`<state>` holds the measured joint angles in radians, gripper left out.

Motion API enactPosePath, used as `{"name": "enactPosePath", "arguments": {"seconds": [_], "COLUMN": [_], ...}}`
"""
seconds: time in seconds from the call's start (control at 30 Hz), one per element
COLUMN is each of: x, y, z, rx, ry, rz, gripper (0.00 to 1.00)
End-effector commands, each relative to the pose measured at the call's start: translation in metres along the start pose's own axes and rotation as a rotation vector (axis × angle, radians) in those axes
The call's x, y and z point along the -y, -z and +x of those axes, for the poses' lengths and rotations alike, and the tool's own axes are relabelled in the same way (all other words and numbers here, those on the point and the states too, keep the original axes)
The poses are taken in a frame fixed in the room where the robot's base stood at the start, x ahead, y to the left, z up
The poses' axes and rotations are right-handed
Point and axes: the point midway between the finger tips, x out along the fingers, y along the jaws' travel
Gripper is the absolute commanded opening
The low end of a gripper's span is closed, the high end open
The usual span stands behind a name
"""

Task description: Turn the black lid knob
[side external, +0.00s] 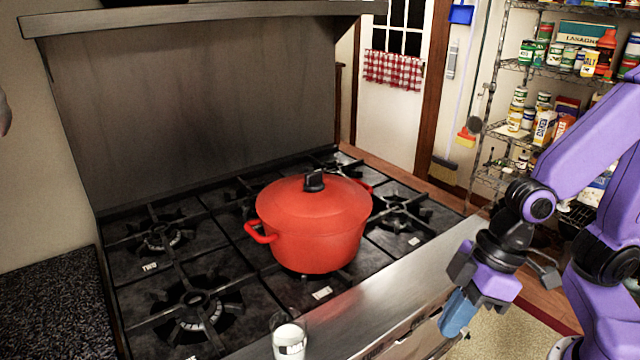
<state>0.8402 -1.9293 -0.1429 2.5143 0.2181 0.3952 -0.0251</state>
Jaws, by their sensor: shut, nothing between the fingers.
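A red pot with its lid on (308,235) stands on the black stove grates near the middle of the side view. The black lid knob (314,180) sticks up from the centre of the red lid (290,198). The pot's red side handle (258,233) points left, and part of another shows at the right behind it. My gripper (458,314) is to the right of the pot and lower in the picture, past the stove's front edge. It points downward, is shut and empty, and is well apart from the knob.
A glass with white contents (289,338) stands at the stove's front steel edge (400,290). Bare burners (195,300) lie left of the pot. A dark steel backsplash (200,110) rises behind, under a shelf (200,18). Wire shelves with groceries (560,70) stand behind my arm.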

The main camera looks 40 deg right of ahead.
Motion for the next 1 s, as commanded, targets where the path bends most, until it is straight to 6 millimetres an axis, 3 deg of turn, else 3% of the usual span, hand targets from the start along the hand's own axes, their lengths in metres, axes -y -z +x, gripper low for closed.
{"name": "enactPosePath", "arguments": {"seconds": [0.27,0.5,0.8,1.0], "x": [-0.021,-0.070,-0.142,-0.171], "y": [0.072,0.116,0.133,0.128], "z": [0.028,0.031,0.004,-0.024], "rx": [-0.337,-0.625,-0.954,-1.110], "ry": [-0.043,-0.202,-0.540,-0.763], "rz": [0.199,0.350,0.450,0.443], "gripper": [0.00,0.00,0.00,0.00]}}
